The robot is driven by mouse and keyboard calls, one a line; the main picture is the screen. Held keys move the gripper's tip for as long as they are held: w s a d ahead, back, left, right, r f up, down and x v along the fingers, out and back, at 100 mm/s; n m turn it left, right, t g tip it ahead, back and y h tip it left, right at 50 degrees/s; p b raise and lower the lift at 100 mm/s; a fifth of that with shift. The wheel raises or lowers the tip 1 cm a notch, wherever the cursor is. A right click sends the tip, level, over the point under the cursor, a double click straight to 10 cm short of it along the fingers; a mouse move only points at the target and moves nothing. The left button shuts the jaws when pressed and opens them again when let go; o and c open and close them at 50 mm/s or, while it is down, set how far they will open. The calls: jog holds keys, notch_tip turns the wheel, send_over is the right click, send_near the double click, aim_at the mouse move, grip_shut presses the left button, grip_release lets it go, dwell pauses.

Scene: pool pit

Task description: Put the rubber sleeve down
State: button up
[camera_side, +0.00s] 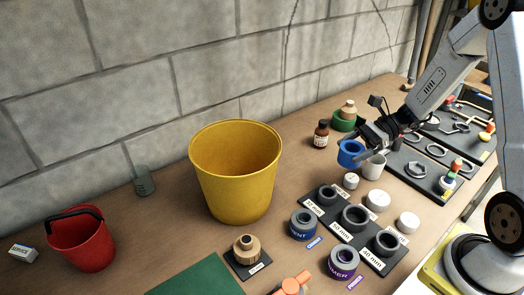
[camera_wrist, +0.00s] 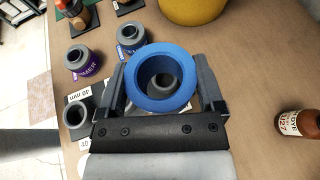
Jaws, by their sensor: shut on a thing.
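The rubber sleeve (camera_side: 350,153) is a blue, thick-walled ring, and my gripper (camera_side: 370,150) holds it above the bench in the side view. In the wrist view the sleeve (camera_wrist: 143,100) sits between the two fingers of my gripper (camera_wrist: 163,85), one on each side. Its bore faces the wrist camera, and a grey round fitting shows through it. The sleeve appears clear of the bench, with a white cup (camera_side: 374,167) close beside it in the side view.
A black board (camera_side: 366,246) with grey fittings lies in front, near a cement can (camera_side: 303,224) and a primer can (camera_side: 342,262). A brown bottle (camera_side: 321,134) and green roll (camera_side: 343,124) stand behind. A yellow bucket (camera_side: 235,190) stands left. Bare bench shows between bucket and bottle.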

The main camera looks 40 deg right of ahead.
jog(key=shift+w, duration=0.1)
jog(key=w+f, duration=0.2)
jog(key=w, duration=0.2)
jog(key=w+d+f, duration=0.1)
jog(key=w+f, duration=0.2)
jog(key=w, duration=0.1)
jog(key=w+f, duration=0.3)
jog(key=w, duration=0.1)
jog(key=shift+w+d+f, duration=0.1)
jog(key=shift+d, duration=0.3)
jog(key=shift+w+d+f, duration=0.15)
jog(key=shift+w+f, duration=0.35)
jog(key=shift+f, duration=0.05)
jog(key=shift+f, duration=0.1)
jog(key=shift+w+f, duration=0.25)
jog(key=shift+f, duration=1.5)
